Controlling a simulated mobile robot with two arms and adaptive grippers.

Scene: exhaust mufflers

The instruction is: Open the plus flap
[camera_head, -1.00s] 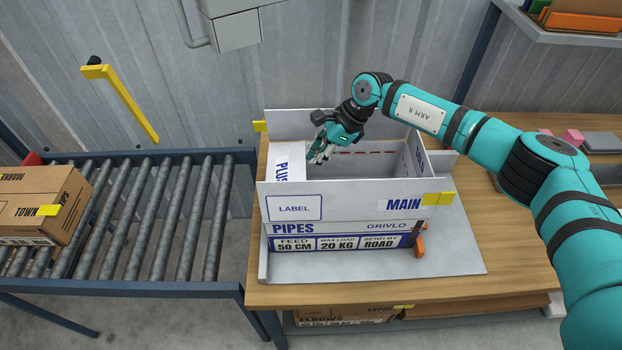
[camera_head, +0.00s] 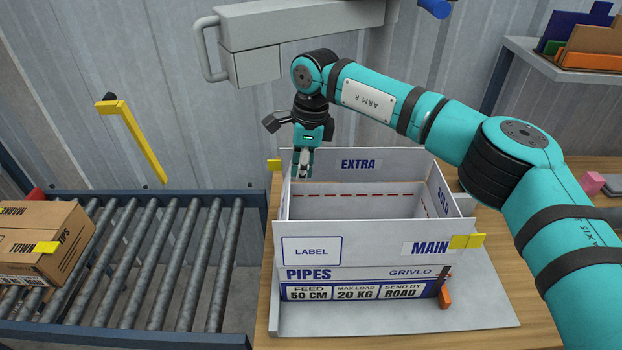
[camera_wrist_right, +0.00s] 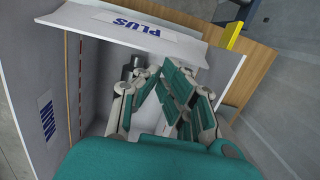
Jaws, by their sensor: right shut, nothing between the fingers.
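The grey-white box (camera_head: 360,275) stands on the table with its top uncovered. The plus flap (camera_head: 284,200) is at the box's left side and shows nearly edge-on, roughly upright; its exact tilt is hard to tell. Its blue PLUS print faces the right wrist view, across the top (camera_wrist_right: 150,28). My right gripper (camera_head: 302,172) is shut and empty, pointing down at the box's back left corner, close to the plus flap on its inner side. Its fingers also show in the wrist view (camera_wrist_right: 160,95); I cannot tell whether they touch the flap. My left gripper is not in view.
The EXTRA flap (camera_head: 375,165), SOLO flap (camera_head: 440,190) and MAIN flap (camera_head: 370,245) stand up around the opening. A roller conveyor (camera_head: 150,255) with a brown carton (camera_head: 35,240) lies left.

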